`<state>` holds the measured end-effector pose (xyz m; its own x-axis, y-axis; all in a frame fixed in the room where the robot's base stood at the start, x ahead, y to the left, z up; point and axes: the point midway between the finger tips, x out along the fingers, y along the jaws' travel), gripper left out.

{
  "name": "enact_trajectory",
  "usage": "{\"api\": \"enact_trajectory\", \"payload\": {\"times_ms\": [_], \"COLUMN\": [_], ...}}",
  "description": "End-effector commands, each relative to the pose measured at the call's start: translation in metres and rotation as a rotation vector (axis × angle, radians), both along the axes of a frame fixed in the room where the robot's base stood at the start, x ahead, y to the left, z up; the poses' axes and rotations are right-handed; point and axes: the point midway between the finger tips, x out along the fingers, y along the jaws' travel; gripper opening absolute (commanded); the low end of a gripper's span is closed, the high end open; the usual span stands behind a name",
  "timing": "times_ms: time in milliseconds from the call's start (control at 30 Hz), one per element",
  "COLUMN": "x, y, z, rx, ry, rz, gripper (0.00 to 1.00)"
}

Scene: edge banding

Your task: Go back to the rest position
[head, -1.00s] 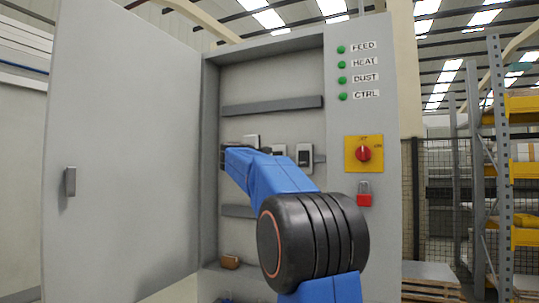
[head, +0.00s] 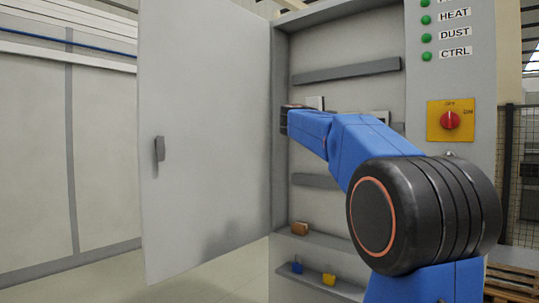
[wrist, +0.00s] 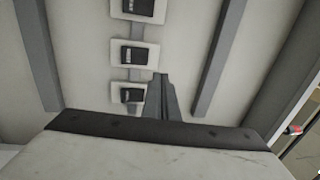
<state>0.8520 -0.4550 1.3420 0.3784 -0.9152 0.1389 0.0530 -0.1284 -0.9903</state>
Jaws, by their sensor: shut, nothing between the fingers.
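My gripper (head: 287,120) is at the end of my blue arm, inside the open grey cabinet, in front of its back panel in the head view. Its dark tip is small there. In the wrist view the gripper's fingers (wrist: 160,85) are together, with nothing between them. They point at the pale panel, just beside the lowest of three dark breakers (wrist: 133,55) on white plates. I cannot tell whether the fingertips touch the panel. In the head view my arm hides most of the breakers.
The cabinet door (head: 205,140) stands open at left. A red rotary switch (head: 450,120) on a yellow plate is at right. Floor is clear at lower left.

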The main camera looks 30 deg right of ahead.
Motion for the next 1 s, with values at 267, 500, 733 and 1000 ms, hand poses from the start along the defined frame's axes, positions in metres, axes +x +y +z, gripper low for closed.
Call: {"api": "enact_trajectory", "payload": {"times_ms": [267,500,733,1000], "x": [0.002,0.014,0.006,-0.044], "y": [0.013,0.109,0.228,0.331], "z": [0.003,-0.004,-0.072,-0.194], "rx": [-0.037,-0.268,-0.484,-0.64], "ry": [0.02,0.189,0.443,0.755], "rz": [0.044,0.346,0.693,1.022], "gripper": [0.0,0.0,0.0,0.0]}}
